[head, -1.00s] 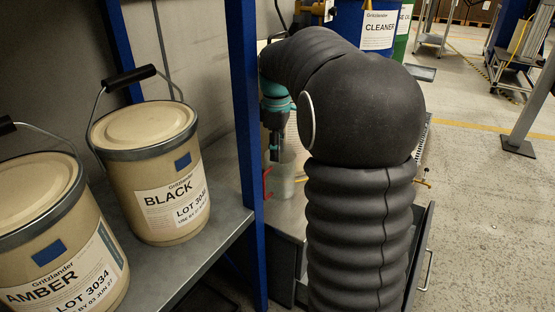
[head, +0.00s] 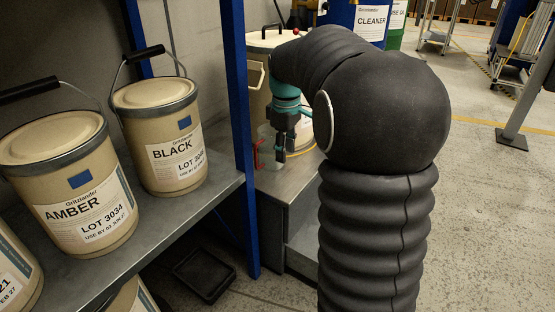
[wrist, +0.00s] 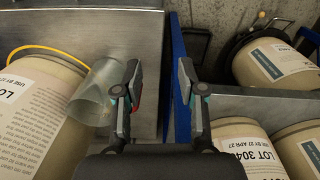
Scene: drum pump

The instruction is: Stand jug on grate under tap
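The translucent jug (head: 266,141) stands on the grey bench top (head: 303,170), its red handle (head: 257,155) facing left in the head view. My gripper (head: 284,152) points down beside it and hides part of its body. In the wrist view, the jug (wrist: 96,92) lies just left of the left finger. The red handle (wrist: 136,85) shows at that finger's inner side. My gripper (wrist: 160,88) is open, with a wide gap between its fingers. I cannot tell whether the finger touches the jug.
A blue shelf post (head: 240,130) stands left of the bench. The shelf (head: 215,180) holds AMBER (head: 70,190) and BLACK (head: 165,140) pails. A large cream drum (head: 258,85) is behind my gripper. A yellow hose (wrist: 55,52) runs near the jug. A black tray (head: 203,274) lies on the floor.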

